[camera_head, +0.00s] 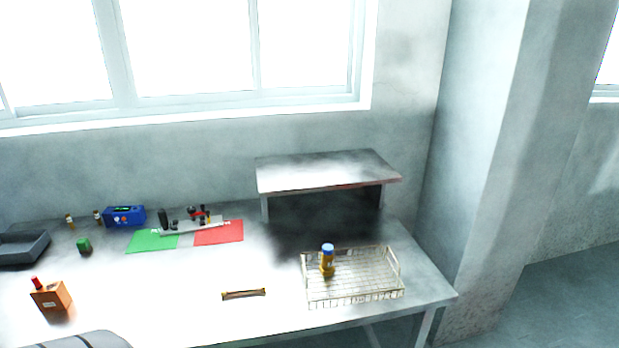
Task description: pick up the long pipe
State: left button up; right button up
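A thin, short-looking bar, yellowish brown with dark ends (243,294), lies flat near the front middle of the table (180,310). It looks like the long pipe, though it is small in the view. It lies nearly level across the picture, with nothing touching it. Neither of my grippers shows in the head view. A grey rounded shape cut off at the bottom left edge may be part of my own arm or body.
A wire basket (356,293) holding a yellow bottle with a blue cap (327,260) stands right of the bar. A raised shelf (325,172) stands behind. Green (152,241) and red (219,233) mats, a blue box (124,216), an orange-brown block (50,297) and a grey tray (22,248) lie left.

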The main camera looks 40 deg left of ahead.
aim_at(224, 293)
jog(key=u, duration=1.65)
